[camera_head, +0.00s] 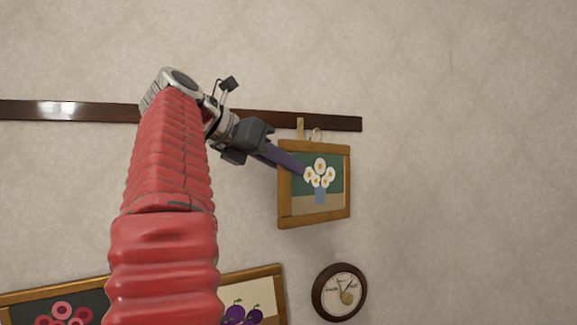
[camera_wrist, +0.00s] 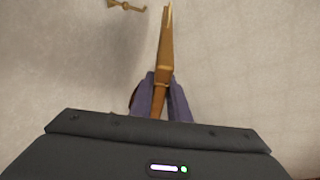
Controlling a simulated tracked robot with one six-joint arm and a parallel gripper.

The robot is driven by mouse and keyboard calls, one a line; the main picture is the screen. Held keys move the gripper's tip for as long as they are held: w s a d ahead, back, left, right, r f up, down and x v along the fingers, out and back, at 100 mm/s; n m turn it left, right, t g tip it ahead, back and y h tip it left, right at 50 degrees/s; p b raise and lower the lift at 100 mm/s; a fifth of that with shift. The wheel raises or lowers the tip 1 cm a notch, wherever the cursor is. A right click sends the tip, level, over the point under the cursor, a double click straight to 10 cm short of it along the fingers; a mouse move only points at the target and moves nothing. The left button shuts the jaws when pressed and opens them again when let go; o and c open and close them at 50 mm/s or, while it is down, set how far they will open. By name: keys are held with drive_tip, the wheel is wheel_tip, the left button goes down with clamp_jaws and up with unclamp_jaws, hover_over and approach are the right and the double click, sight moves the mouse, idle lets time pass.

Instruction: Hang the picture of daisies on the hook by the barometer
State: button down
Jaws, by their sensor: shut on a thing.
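The picture of daisies (camera_head: 320,178), white flowers in a blue vase in a wooden frame, is upright but slightly tilted in the head view. My gripper (camera_head: 290,162) is shut on it, with one purple finger crossing its front. In the wrist view the frame (camera_wrist: 165,60) shows edge-on between my purple fingers (camera_wrist: 160,95). Two small brass-coloured parts stand above the frame against the dark rail; which is the hook I cannot tell there. In the wrist view a brass hook (camera_wrist: 127,6) is on the wall, apart from the frame. The round barometer (camera_head: 340,292) hangs below the picture.
A dark wooden rail (camera_head: 270,119) runs along the wall and ends just right of the picture. A wooden-framed fruit picture (camera_head: 262,275) with plums is at lower left, partly behind my red arm. The wall to the right is bare.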

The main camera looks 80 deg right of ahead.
drive_tip(key=shift+w+d+f, duration=0.25)
drive_tip(key=shift+w+d, duration=0.3)
drive_tip(key=shift+d, duration=0.35)
drive_tip(key=shift+w+d+f, duration=0.2)
drive_tip(key=shift+w+d, duration=0.3)
drive_tip(key=shift+d, duration=0.45)
drive_tip(key=shift+w+d+f, duration=0.25)
drive_tip(key=shift+w+d, duration=0.3)
drive_tip(key=shift+d, duration=0.35)
drive_tip(key=c, duration=1.6)
unclamp_jaws()
drive_tip(key=shift+f, duration=0.1)
